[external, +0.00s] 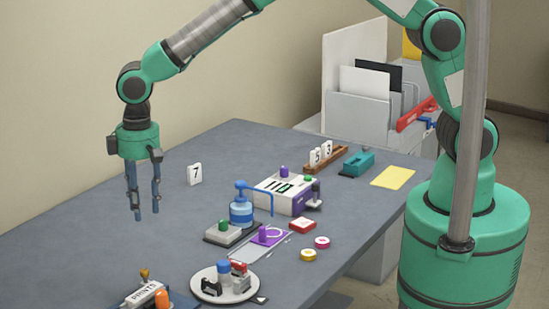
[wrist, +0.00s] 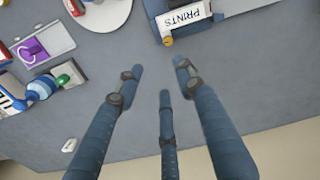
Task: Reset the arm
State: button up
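My gripper (external: 146,212) hangs over the left part of the grey table (external: 250,150), pointing down, clear of the objects. In the wrist view its blue fingers (wrist: 158,76) are spread apart with nothing between them. The gripper is open and empty. My arm reaches out from the green base at the right, with the forearm high above the table.
A white "7" tile (external: 195,174) stands behind the gripper. "5" and "3" tiles stand on a wooden rack (external: 326,160). A blue bottle (external: 241,211), a white plate (external: 207,293) and a "PRINTS" box (wrist: 190,17) are on the table. Bare tabletop lies below the gripper.

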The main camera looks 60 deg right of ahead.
jog(key=s+d+r+m+t+b, duration=0.1)
jog(key=s+d+r, duration=0.2)
jog(key=d+r, duration=0.95)
jog(key=s+d+r+m+t, duration=0.1)
jog(key=s+d+r, duration=0.1)
jog(key=d+r, duration=1)
jog(key=s+d+r+m+t, duration=0.1)
jog(key=s+d, duration=0.4)
jog(key=d, duration=0.3)
jog(key=s+d+r+t, duration=0.1)
jog(key=s+d, duration=0.4)
jog(key=d, duration=0.3)
jog(key=s+d+f+m+b, duration=0.1)
jog(key=s+d, duration=0.3)
jog(key=s, duration=0.3)
jog(key=s+d+f+t, duration=0.1)
jog(key=s+d, duration=0.4)
jog(key=s, duration=0.2)
jog(key=shift+s+f+m+b, duration=0.25)
jog(key=shift+m+b, duration=0.1)
jog(key=shift+m, duration=0.05)
jog(key=shift+d, duration=0.1)
